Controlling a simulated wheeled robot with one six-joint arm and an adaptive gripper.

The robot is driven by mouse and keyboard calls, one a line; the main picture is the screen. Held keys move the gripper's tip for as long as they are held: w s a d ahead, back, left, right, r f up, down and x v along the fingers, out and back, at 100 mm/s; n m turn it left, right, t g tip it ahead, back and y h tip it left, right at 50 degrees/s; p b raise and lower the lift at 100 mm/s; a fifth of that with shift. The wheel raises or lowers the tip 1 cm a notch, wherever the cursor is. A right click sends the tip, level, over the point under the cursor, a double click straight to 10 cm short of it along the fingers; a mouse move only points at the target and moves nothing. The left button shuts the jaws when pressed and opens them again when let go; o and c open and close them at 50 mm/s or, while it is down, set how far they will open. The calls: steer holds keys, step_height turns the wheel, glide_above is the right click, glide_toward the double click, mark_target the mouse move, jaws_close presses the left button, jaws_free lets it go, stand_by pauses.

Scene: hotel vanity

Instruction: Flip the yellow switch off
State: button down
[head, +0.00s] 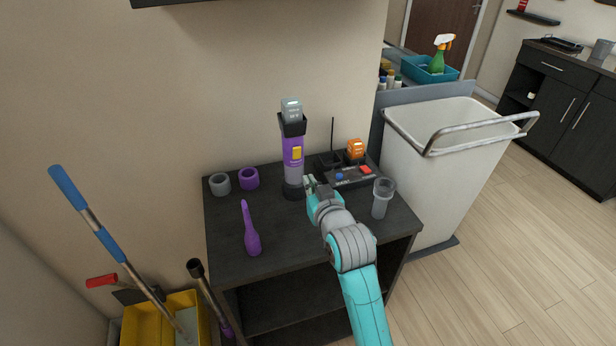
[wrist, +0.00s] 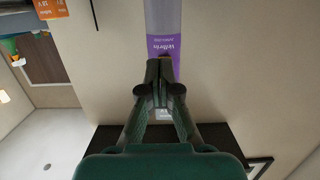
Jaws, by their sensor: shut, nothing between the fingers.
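The yellow switch (head: 296,153) is on the front of an upright purple and grey handheld vacuum (head: 291,172) standing on the dark table. My gripper (head: 310,181) is shut and empty, just right of the vacuum's lower body and below the switch. In the wrist view the closed fingertips (wrist: 160,88) lie in front of the vacuum's purple label (wrist: 163,50). I cannot tell whether they touch it. The switch does not show in the wrist view.
A charger (head: 348,178) with an orange battery (head: 355,149) stands right of the vacuum. A clear cup (head: 382,197) is near the table's right edge. A purple nozzle (head: 252,237) and two rings, grey (head: 220,184) and purple (head: 249,179), are left. A white cart (head: 450,170) stands right.

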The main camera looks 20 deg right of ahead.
steer(key=s+f, duration=0.1)
steer(key=s, duration=0.6)
steer(key=shift+s+f, duration=0.15)
steer(key=shift+f, duration=0.05)
steer(key=s+f, duration=0.7)
steer(key=s, duration=0.3)
steer(key=s+f, duration=0.6)
steer(key=s, duration=0.4)
steer(key=s+r+g, duration=0.1)
steer(key=s+r, duration=0.1)
steer(key=s, duration=2.2)
steer(key=shift+s+a, duration=0.15)
steer(key=shift+a, duration=0.05)
